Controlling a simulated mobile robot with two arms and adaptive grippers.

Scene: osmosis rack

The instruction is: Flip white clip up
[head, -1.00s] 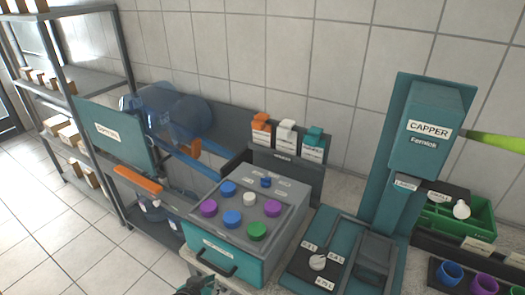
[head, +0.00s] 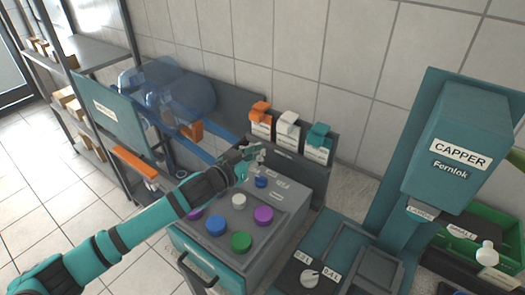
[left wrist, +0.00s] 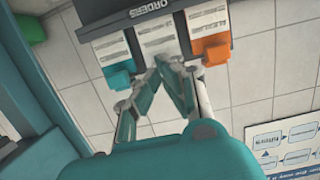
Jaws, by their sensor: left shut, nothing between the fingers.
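The white clip (head: 289,118) stands at the top of the middle card on the dark order rack (head: 300,165), between an orange clip (head: 260,109) and a teal clip (head: 320,134). My left gripper (head: 257,152) is in front of and below the clips, above the back of the button box. Its fingers are shut and empty. In the left wrist view the fingertips (left wrist: 170,64) meet over the middle card (left wrist: 157,36) and largely cover the white clip; contact cannot be told. The teal clip (left wrist: 118,75) and orange clip (left wrist: 215,53) flank them. My right gripper is not in view.
The grey-topped box (head: 235,240) with several coloured knobs lies below my left forearm. The capper (head: 455,150) stands to the right, beside a green bin (head: 462,240). Blue bottles (head: 185,95) lie at the left behind my arm. The tiled wall is behind the rack.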

